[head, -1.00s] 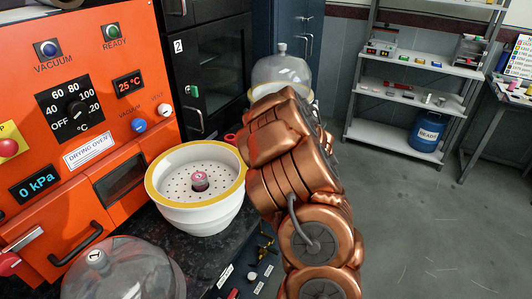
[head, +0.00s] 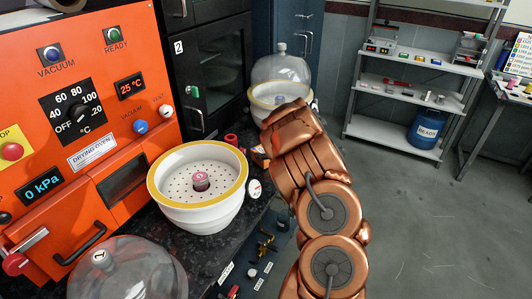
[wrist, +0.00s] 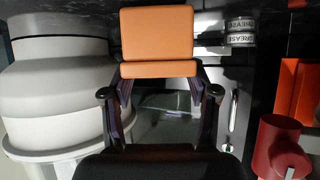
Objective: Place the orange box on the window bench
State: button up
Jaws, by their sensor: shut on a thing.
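The orange box (wrist: 158,38) shows at the top middle of the wrist view, at the fingertips of my gripper (wrist: 160,88). The dark fingers stand on either side below it, and the gripper is shut on it. I see no window in either view, so I cannot tell where the window bench is.
A white perforated bowl (head: 170,215) stands on the dark counter (head: 258,215) before the orange drying oven (head: 85,130). Glass domes (head: 280,72) stand behind and in front. A shelf rack (head: 412,90) stands at the back right. Open floor (head: 440,225) lies at right.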

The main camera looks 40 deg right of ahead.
jog(key=shift+f, duration=0.2)
jog(key=o, duration=1.6)
jog(key=b+v, duration=0.1)
jog(key=v, duration=1.1)
jog(key=shift+b, duration=0.35)
